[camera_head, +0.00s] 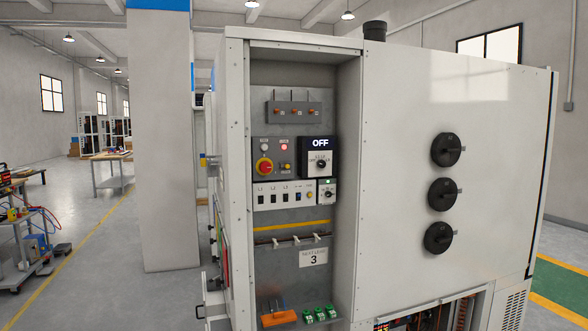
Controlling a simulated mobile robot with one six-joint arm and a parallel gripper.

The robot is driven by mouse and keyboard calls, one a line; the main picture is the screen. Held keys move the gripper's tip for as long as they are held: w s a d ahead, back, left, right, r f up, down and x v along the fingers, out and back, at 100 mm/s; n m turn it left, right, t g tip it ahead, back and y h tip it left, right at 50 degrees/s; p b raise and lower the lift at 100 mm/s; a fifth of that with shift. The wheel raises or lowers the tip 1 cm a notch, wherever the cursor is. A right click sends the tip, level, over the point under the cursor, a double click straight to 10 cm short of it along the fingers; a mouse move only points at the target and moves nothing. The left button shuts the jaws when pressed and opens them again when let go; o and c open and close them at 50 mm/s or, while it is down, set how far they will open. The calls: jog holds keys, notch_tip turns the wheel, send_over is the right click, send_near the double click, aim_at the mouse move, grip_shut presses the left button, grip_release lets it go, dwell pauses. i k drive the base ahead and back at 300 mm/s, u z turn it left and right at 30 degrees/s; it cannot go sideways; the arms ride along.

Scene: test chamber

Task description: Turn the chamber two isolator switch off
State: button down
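An open cabinet bay (294,72) holds a grey control panel. A smaller white unit with a dark knob (327,193) is below that. The labels are too small to read, so I cannot tell which switch is the chamber two isolator. My gripper is not in view.
A red lamp (284,147) is lit on the panel. A row of small black switches (272,198) sits below. An orange-handled thing (279,317) and green items (319,314) lie at the bay's bottom. Three black round knobs (441,194) protrude from the cabinet's right face. Floor (105,240) is open at left.

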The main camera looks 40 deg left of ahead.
aim_at(266, 167)
jog(key=u, duration=1.95)
jog(key=i, duration=0.95)
jog(key=z, duration=0.1)
